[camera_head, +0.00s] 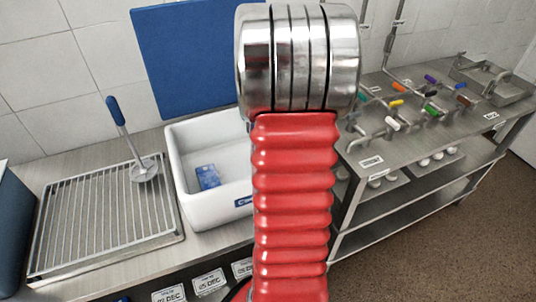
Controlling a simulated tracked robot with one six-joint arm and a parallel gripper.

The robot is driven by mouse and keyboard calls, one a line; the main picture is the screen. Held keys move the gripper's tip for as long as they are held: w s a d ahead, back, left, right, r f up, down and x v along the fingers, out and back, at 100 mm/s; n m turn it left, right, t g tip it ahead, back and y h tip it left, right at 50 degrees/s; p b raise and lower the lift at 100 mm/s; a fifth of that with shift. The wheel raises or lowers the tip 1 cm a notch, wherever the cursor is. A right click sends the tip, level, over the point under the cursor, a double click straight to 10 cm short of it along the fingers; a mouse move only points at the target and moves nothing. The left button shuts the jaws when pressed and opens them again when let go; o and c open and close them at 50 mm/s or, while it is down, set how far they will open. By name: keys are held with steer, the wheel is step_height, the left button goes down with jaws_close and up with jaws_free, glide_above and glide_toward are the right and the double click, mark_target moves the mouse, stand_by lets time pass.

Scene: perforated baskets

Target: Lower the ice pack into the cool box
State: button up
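The white open-topped box (182,160) stands on the metal counter left of my arm, with a partly hidden blue label on its front. I take it to be the cool box. A small flat blue packet with pale marks (208,177) shows inside it, apparently on the floor; it may be the ice pack, but I cannot tell for sure. My red ribbed arm with its metal joint fills the middle of the view and covers the box's right part. My gripper is not in view, so I cannot see whether it holds anything.
A wire rack on a tray (105,240) lies left of the box, with a blue-handled ladle-like tool (142,168) on it. A blue board (185,60) is against the tiled wall. A steel shelf unit (420,190) with coloured-handled tools stands at right.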

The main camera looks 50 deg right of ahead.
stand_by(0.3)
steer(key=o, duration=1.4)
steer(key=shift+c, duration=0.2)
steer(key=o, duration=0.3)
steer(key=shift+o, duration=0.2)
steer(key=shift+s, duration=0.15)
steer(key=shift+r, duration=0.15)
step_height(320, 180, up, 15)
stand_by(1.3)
